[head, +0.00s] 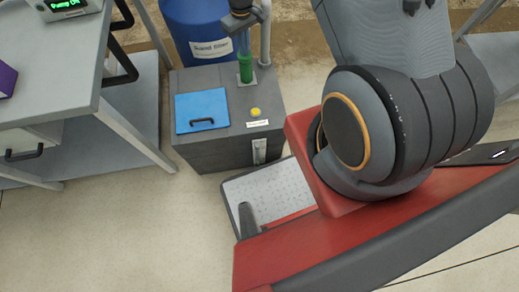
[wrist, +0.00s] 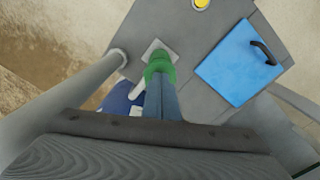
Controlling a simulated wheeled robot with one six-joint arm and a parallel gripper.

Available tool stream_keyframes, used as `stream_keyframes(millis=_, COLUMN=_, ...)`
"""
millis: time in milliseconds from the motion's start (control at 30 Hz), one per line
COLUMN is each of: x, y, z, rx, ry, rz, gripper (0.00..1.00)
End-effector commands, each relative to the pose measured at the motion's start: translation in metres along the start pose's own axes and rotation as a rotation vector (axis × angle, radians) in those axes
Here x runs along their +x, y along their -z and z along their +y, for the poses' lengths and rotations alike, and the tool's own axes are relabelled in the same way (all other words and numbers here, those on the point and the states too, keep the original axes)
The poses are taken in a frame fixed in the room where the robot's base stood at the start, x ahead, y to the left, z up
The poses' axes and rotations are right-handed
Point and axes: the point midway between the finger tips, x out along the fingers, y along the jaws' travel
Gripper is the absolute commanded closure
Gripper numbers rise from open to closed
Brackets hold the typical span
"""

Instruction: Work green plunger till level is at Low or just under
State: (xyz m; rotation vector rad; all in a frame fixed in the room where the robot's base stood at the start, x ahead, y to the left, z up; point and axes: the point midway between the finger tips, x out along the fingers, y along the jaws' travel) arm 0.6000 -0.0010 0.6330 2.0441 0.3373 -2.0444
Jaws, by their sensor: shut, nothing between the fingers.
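The green plunger (head: 246,68) stands upright on a plate at the back right of the grey tank's top (head: 222,82). It also shows in the wrist view (wrist: 158,65). My gripper (head: 243,47) is shut and empty, pointing down over the plunger's top. In the wrist view its blue-grey fingers (wrist: 160,95) end at the green part; I cannot tell whether they touch it. A narrow pale level gauge (head: 260,150) is on the tank's front face. Its level and marks are too small to read.
The tank top carries a blue lid (head: 202,110) with a black handle and a yellow knob (head: 255,112). A blue drum labelled sand filter (head: 205,20) and a grey pipe (head: 265,35) stand close behind.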

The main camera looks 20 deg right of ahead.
Motion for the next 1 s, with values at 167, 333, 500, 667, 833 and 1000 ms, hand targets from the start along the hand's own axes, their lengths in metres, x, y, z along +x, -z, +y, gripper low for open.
stream_keyframes(millis=167, x=-0.016, y=-0.001, z=0.0, rx=0.0, ry=0.0, rz=0.0, gripper=1.0)
stream_keyframes(millis=333, x=-0.032, y=0.0, z=0.0, rx=0.0, ry=0.0, rz=0.001, gripper=1.0)
stream_keyframes(millis=500, x=-0.048, y=-0.001, z=0.0, rx=0.0, ry=0.0, rz=0.0, gripper=1.0)
stream_keyframes(millis=667, x=-0.061, y=0.0, z=0.0, rx=0.0, ry=0.0, rz=0.001, gripper=1.0)
stream_keyframes(millis=833, x=-0.064, y=0.0, z=0.0, rx=0.0, ry=0.0, rz=0.0, gripper=1.0)
stream_keyframes(millis=1000, x=-0.064, y=0.0, z=0.0, rx=0.0, ry=0.0, rz=0.0, gripper=1.0)
